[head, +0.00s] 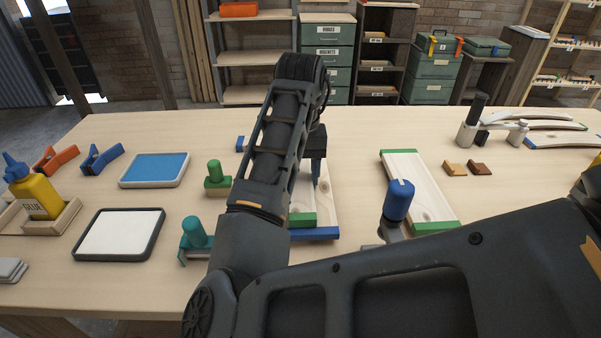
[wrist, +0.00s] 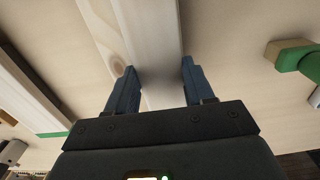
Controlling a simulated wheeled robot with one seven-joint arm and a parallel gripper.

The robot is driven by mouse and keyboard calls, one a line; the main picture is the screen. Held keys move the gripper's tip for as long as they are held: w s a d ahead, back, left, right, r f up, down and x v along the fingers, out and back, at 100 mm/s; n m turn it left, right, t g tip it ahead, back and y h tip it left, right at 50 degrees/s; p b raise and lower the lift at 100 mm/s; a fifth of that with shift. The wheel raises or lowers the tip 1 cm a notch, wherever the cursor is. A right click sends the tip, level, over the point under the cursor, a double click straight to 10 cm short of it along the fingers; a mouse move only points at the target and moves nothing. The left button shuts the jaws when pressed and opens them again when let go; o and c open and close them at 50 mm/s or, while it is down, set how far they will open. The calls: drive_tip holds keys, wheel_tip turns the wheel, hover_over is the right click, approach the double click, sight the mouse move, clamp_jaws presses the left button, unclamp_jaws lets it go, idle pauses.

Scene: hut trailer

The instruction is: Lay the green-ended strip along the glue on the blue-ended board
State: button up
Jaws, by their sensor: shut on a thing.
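The blue-ended board (head: 328,208) lies on the bench, partly hidden behind my arm; a blue end shows at the front and another at the back left. The green-ended strip (head: 302,219) is over the board's left part, running along its length, its near green end just behind the front blue end. My gripper (head: 318,182) is shut on the strip; in the wrist view the fingers (wrist: 157,88) stand on both sides of the pale strip (wrist: 153,40), with the board's knotted wood (wrist: 107,42) beside it. I cannot tell whether the strip touches the board. No glue is visible.
A wider green-ended board (head: 420,190) lies to the right, with a blue-topped clamp (head: 398,203) near it. Green clamps (head: 216,175) (head: 195,235) stand left of my arm. A blue tray (head: 154,169), a white tray (head: 119,233) and a glue bottle (head: 38,195) are farther left.

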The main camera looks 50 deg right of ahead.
sight(301, 178)
drive_tip(key=o, duration=1.1)
drive_tip(key=shift+f, duration=0.1)
wheel_tip(301, 178, up, 12)
drive_tip(key=p, duration=0.1)
drive_tip(key=shift+p, duration=0.4)
drive_tip(key=shift+s, duration=0.1)
